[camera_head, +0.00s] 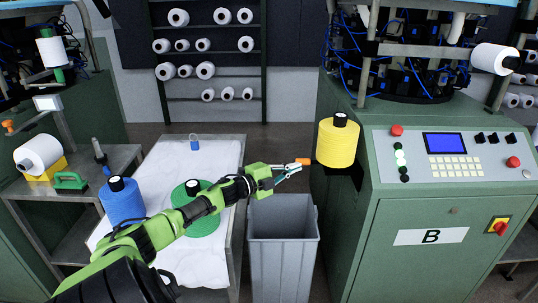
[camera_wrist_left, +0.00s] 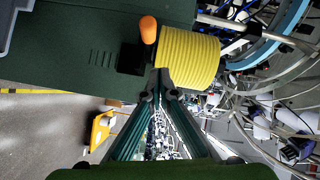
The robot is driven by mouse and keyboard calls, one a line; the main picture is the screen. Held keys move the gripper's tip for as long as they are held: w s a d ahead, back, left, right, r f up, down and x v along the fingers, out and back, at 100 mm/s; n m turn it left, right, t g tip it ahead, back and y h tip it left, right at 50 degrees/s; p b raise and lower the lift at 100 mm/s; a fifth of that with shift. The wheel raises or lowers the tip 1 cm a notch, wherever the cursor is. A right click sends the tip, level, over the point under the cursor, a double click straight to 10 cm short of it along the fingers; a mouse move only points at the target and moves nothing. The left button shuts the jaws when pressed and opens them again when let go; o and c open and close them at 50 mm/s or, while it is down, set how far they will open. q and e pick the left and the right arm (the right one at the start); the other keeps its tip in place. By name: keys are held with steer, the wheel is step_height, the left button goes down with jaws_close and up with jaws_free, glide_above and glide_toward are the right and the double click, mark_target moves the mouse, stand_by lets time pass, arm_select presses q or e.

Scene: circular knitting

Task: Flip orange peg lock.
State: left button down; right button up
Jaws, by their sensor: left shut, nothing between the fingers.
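The orange peg lock (camera_head: 303,161) sticks out sideways at the left of the yellow yarn spool (camera_head: 337,143) on the green machine marked B. In the left wrist view the orange peg lock (camera_wrist_left: 148,29) stands beside the near end of the ribbed yellow spool (camera_wrist_left: 188,57). My left gripper (camera_head: 296,170) is shut and empty, just below and left of the lock in the head view. In the left wrist view its fingertips (camera_wrist_left: 160,80) meet just below the spool, apart from the orange lock in the picture. Whether they touch the spool is unclear. My right gripper is in neither view.
A grey bin (camera_head: 283,236) stands open below my left gripper. A white-covered table (camera_head: 174,260) holds a blue spool (camera_head: 123,200) and a green spool (camera_head: 208,222). The control panel (camera_head: 452,154) lies right of the yellow spool. Another orange knob (camera_head: 8,126) shows at far left.

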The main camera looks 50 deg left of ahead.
arm_select(q)
steer(key=s+a, duration=0.4)
steer(key=s, duration=0.2)
steer(key=shift+s+a+f+b, duration=0.25)
steer(key=shift+s+f+b, duration=0.1)
steer(key=shift+b, duration=0.1)
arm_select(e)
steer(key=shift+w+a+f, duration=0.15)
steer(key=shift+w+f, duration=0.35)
